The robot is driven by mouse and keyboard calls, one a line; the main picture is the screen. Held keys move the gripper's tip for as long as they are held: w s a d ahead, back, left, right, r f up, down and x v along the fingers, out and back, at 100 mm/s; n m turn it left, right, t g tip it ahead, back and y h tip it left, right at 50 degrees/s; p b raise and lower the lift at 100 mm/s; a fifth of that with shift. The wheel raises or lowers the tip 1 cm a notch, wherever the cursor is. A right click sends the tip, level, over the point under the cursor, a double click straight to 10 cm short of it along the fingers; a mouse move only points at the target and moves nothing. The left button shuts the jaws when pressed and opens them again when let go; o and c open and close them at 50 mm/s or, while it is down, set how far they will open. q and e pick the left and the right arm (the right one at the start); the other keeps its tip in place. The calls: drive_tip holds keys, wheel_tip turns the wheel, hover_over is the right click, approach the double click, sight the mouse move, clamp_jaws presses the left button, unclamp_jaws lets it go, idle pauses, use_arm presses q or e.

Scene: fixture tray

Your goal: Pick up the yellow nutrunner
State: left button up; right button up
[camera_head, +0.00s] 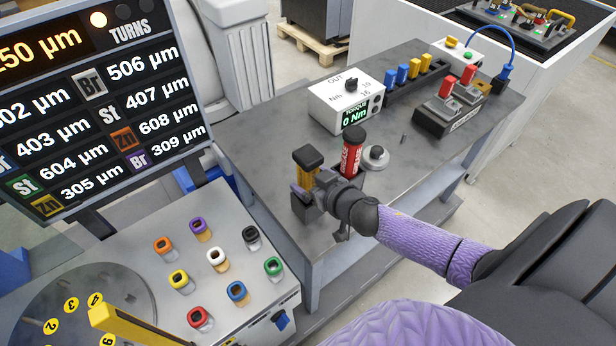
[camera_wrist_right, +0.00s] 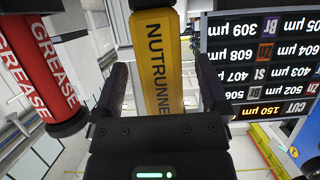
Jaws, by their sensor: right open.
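The yellow nutrunner (camera_head: 306,174) stands upright with its black cap up, in a dark holder near the left end of the grey bench. In the right wrist view its lettered yellow body (camera_wrist_right: 160,60) lies between my two fingers. My right gripper (camera_head: 316,190) is around the nutrunner with its jaws open, with a gap showing beside the body. The wrist hides part of the holder and the tool's lower right side. My left gripper is not in view.
A red grease tube (camera_head: 352,158) stands close right of the nutrunner, also in the right wrist view (camera_wrist_right: 40,70). A grey round knob (camera_head: 376,157) and a white torque box (camera_head: 345,100) stand behind. A panel with coloured sockets (camera_head: 216,258) is at lower left.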

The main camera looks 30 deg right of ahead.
drive_tip(key=shift+x, duration=0.9)
drive_tip(key=shift+s, duration=0.15)
clamp_jaws()
